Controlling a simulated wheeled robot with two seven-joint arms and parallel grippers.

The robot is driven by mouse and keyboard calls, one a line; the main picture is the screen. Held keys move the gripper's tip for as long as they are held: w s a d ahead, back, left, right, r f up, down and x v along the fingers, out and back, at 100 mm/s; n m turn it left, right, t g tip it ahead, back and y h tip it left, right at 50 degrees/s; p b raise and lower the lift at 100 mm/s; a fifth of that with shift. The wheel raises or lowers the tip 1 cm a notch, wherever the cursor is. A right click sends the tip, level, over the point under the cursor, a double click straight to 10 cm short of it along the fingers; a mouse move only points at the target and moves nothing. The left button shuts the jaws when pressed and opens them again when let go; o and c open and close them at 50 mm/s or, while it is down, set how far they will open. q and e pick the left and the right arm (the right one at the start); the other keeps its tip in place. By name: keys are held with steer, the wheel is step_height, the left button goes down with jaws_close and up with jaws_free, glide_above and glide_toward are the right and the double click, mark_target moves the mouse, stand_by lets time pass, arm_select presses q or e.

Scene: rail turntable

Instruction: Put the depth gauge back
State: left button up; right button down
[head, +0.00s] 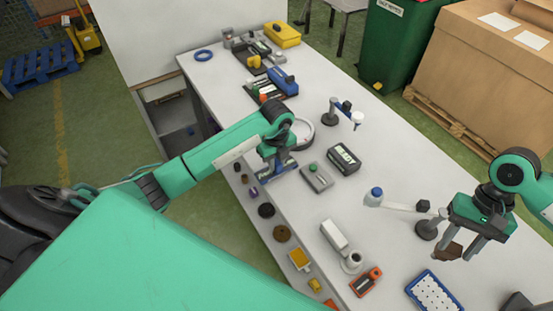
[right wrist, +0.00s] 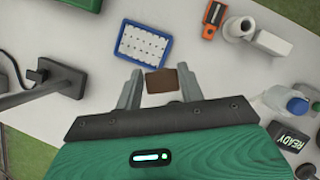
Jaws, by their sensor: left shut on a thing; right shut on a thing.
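I cannot tell for certain which thing is the depth gauge. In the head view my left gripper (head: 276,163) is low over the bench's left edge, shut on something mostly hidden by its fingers. A blue piece with pale markings (head: 287,171) shows right at its fingertips. My right gripper (head: 454,250) is over the bench at the right, shut on a small brown block (head: 447,252). In the right wrist view the brown block (right wrist: 162,80) sits between the two fingertips (right wrist: 160,88).
On the bench (head: 395,165) are a grey button box (head: 316,178), a READY display (head: 344,160), a blue-capped bottle (head: 374,197), a white block (head: 335,236), an orange-and-black device (head: 365,282) and a blue tray (head: 416,284). Several small parts lie along the left edge.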

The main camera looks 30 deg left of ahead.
mark_target(277, 160)
arm_select(q)
steer(key=shift+f, duration=0.2)
arm_select(e)
steer(key=shift+f, duration=0.15)
arm_select(q)
steer(key=o, duration=0.9)
steer(key=shift+r, duration=0.15)
steer(key=shift+r, duration=0.15)
arm_select(e)
step_height(277, 160, down, 3)
steer(key=b, duration=0.3)
arm_select(q)
steer(key=shift+r, duration=5.95)
steer(key=shift+d, duration=0.1)
